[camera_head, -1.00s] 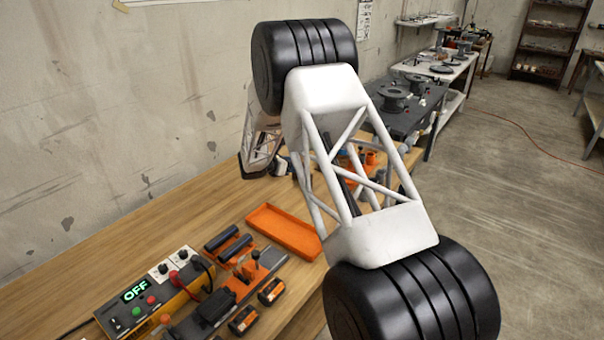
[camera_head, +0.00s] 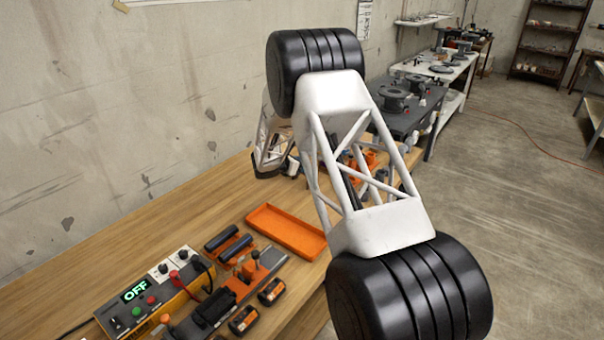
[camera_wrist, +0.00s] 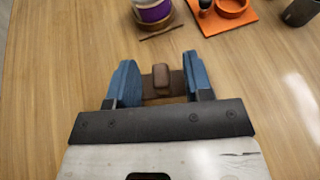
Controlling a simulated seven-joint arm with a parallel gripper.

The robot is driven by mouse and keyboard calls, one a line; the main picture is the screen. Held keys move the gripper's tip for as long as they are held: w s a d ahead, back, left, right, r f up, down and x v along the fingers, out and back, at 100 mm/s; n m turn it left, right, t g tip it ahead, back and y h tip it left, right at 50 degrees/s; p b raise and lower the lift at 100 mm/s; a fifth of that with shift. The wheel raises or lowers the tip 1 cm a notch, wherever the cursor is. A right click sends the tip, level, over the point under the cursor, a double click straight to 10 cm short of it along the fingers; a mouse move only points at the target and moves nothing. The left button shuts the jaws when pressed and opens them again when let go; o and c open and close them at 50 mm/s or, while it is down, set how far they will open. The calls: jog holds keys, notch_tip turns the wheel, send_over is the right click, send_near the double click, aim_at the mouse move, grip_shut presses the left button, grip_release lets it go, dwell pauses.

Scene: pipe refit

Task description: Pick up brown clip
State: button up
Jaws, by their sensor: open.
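The brown clip (camera_wrist: 161,77) shows in the wrist view, a small block with a rounded raised part on a flat darker brown base, lying on the wooden table. My gripper (camera_wrist: 160,82) is open, with one blue finger on each side of the clip. Whether the fingers touch its base I cannot tell. In the head view my own arm covers the clip and the fingertips.
Beyond the clip in the wrist view are a purple and white spool (camera_wrist: 153,12) and an orange holder (camera_wrist: 224,14). A dark cup (camera_wrist: 299,12) stands at the upper right. The head view shows an empty orange tray (camera_head: 286,230) and a power supply (camera_head: 150,298).

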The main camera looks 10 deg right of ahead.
jog(key=shift+w+d+f, duration=0.15)
jog(key=shift+d+f, duration=0.05)
jog(key=shift+d, duration=0.05)
dwell(0.4)
grip_shut()
